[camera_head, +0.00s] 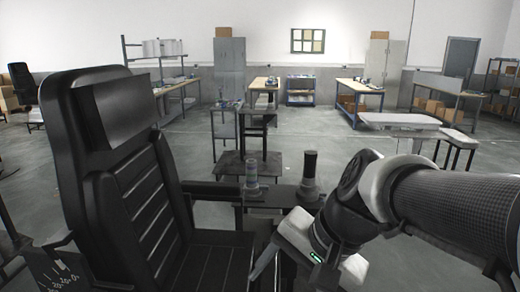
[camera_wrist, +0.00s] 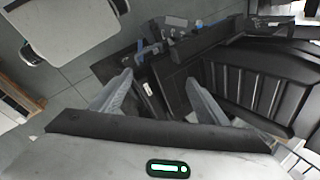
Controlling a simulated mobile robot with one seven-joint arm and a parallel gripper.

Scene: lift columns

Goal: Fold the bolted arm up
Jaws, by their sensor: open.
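A black padded chair (camera_head: 125,165) with a ribbed back and seat fills the left of the head view. It also shows at the right of the wrist view (camera_wrist: 265,80). A dark armrest (camera_head: 212,190) runs along its far side; I cannot tell whether this is the bolted arm, and no bolt is clear. My gripper (camera_wrist: 158,78) is open and empty. Its two grey fingers point toward a dark flat panel (camera_wrist: 175,85) beside the chair, apparently above it; contact cannot be told. In the head view my wrist hangs right of the seat and hides part of what is beyond.
Two upright control handles, one banded (camera_head: 251,175) and one black (camera_head: 309,168), stand on a dark console beyond the seat. A marked angle scale (camera_head: 55,270) is at the chair's near lower side. Workbenches and shelves stand far back, with open grey floor before them.

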